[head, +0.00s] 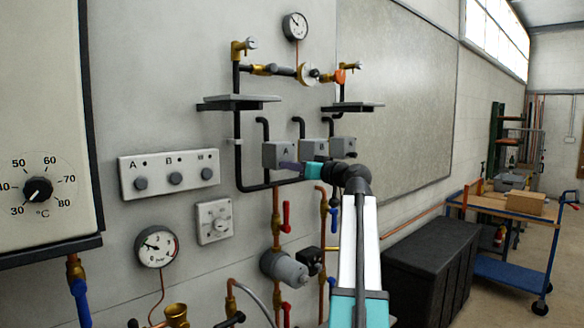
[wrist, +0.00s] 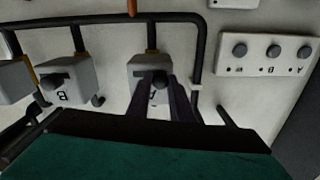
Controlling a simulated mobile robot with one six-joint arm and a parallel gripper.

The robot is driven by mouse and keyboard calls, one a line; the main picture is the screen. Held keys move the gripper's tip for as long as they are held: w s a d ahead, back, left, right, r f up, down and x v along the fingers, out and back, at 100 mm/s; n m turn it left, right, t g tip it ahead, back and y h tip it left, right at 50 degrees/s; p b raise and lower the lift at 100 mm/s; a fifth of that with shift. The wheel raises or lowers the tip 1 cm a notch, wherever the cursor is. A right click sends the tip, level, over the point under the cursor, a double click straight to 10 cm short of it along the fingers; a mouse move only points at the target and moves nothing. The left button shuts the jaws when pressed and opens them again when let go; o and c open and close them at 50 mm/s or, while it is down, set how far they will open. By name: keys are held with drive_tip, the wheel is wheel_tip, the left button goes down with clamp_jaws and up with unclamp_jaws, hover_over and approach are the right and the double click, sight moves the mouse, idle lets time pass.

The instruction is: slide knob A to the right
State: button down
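Box A (head: 277,154) is a grey valve box on the wall with its letter on the front. It also shows upside down in the wrist view (wrist: 138,71). Its dark knob, knob A (wrist: 160,79), is at the tips of my gripper's dark fingers (wrist: 161,82). The fingers lie close on both sides of the knob; I cannot tell whether they press on it. In the head view my gripper (head: 289,165) reaches the lower front of box A from the right, and the knob is hidden there.
Box B (head: 313,151) and a third grey box (head: 343,148) stand to the right of box A. Black pipes run around them, and a small shelf (head: 240,103) is above. A panel with three round buttons (head: 170,173) is on the left. A black chest (head: 430,265) stands at lower right.

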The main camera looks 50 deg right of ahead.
drive_tip(key=shift+s+d+b, duration=0.15)
drive_tip(key=shift+d+b, duration=1.25)
drive_tip(key=shift+d, duration=0.55)
drive_tip(key=c, duration=1.6)
unclamp_jaws()
drive_tip(key=shift+d, duration=0.15)
drive_tip(key=shift+o, duration=0.2)
drive_tip(key=shift+s, duration=0.15)
